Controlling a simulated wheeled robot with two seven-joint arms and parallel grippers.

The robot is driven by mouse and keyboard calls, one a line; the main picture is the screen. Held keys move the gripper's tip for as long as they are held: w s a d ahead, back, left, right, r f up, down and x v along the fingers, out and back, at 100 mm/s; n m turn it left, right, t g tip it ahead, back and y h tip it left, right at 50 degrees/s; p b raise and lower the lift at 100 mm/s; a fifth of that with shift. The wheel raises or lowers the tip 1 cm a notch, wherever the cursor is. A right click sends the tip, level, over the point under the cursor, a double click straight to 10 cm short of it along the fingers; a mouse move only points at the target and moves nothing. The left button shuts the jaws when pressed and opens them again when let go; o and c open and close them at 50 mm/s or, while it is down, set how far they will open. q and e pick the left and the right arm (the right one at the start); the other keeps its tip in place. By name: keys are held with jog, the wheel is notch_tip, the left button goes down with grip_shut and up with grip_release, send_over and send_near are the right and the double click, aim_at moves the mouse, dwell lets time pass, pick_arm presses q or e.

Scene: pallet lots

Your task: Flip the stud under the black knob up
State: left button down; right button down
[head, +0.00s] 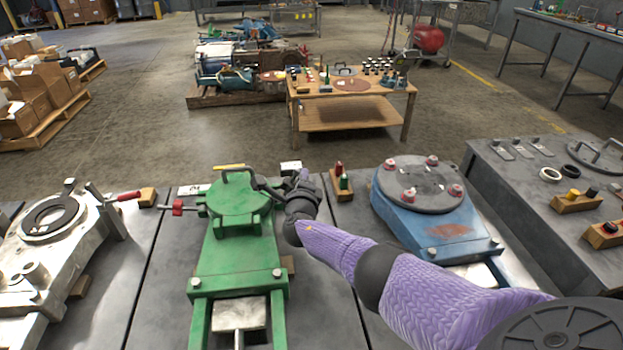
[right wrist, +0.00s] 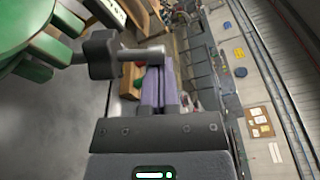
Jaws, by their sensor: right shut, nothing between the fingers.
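The green machine (head: 238,235) stands on the grey bench, its round green lid (head: 238,200) closed flat. At the lid's right edge a black knob (head: 257,183) sits on a stud; both show closer in the right wrist view, the black knob (right wrist: 100,54) at left and the grey metal stud (right wrist: 142,54) reaching right from it. The stud lies out sideways, not upright. My right gripper (head: 303,180) is beside the stud at the machine's right. Its purple fingers (right wrist: 160,88) are shut and empty, close to the stud's end; I cannot tell if they touch. My left gripper is not in view.
A blue machine (head: 425,215) stands right of the green one, a white machine (head: 50,240) left. A red clamp handle (head: 178,208) sticks out at the green machine's left. A small wooden block with red and green pieces (head: 341,185) lies behind my right gripper.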

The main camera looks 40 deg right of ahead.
aim_at(286, 190)
jog(key=shift+w+a+r+n+h, duration=0.15)
jog(key=shift+w+a+r+n, duration=0.15)
jog(key=shift+a+n, duration=0.2)
jog(key=shift+w+a+r+n+h, duration=0.15)
jog(key=shift+w+a+r+n, duration=0.15)
jog(key=shift+n, duration=0.3)
jog(key=shift+w+a+r, duration=0.15)
jog(key=shift+w+a, duration=0.25)
jog(key=shift+a, duration=0.35)
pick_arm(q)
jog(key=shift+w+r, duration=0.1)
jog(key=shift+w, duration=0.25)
pick_arm(e)
jog(key=shift+w+a, duration=0.1)
jog(key=shift+a, duration=0.05)
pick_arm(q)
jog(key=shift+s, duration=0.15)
pick_arm(e)
jog(key=shift+a, duration=0.1)
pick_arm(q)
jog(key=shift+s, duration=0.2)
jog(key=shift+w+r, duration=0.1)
